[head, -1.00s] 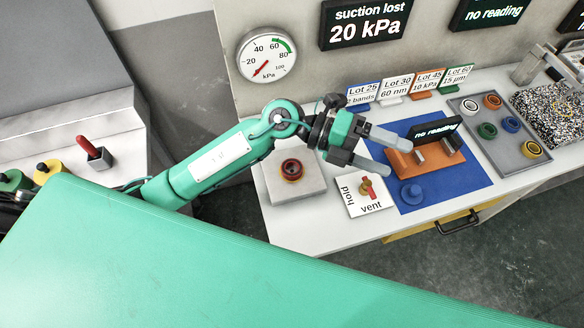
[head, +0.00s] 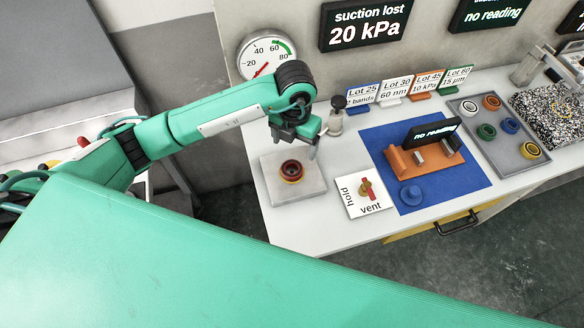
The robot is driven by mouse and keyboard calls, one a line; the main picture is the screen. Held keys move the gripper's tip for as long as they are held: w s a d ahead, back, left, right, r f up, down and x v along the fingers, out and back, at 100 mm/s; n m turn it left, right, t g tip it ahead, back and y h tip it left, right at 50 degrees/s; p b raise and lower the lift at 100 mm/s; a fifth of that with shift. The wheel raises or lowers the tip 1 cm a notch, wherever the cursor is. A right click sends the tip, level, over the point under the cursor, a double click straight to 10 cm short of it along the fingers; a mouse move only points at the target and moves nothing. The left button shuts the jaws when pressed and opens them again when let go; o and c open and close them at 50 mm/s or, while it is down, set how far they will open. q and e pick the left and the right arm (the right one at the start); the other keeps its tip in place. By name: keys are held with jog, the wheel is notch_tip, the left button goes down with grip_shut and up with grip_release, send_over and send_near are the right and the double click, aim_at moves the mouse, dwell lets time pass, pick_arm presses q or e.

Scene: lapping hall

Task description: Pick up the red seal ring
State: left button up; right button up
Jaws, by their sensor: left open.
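A small round stack with a dark red ring (head: 291,167) on top and yellow below it sits on a light grey square plate (head: 306,189) on the bench. I take the dark red ring to be the red seal ring. My left gripper (head: 304,147) hangs above and just behind the stack, fingers pointing down. It is open and empty, and appears apart from the ring. One pale fingertip shows to the right of the stack; the other finger is largely hidden. My right gripper is not in view.
A hold/vent valve plate (head: 364,197) lies right of the plate. A small black-knobbed post (head: 337,115) stands behind the gripper. A blue mat (head: 465,183) bears an orange fixture (head: 403,163). A grey tray (head: 513,164) holds several coloured rings. My teal body fills the foreground.

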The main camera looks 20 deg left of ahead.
pick_arm(q)
jog(key=p, duration=0.1)
send_over(292, 172)
jog(key=f, duration=0.5)
jog(key=shift+d+f, duration=0.15)
jog(key=shift+d, duration=0.15)
jog(key=f, duration=0.1)
jog(key=f+p, duration=0.1)
jog(key=f, duration=0.1)
jog(key=f+p, duration=0.1)
jog(key=shift+s+a+f, duration=0.1)
jog(key=shift+a+f, duration=0.1)
jog(key=shift+a, duration=0.1)
jog(key=shift+f+p, duration=0.3)
jog(key=shift+f, duration=0.3)
jog(key=c, duration=1.1)
jog(key=shift+r, duration=0.15)
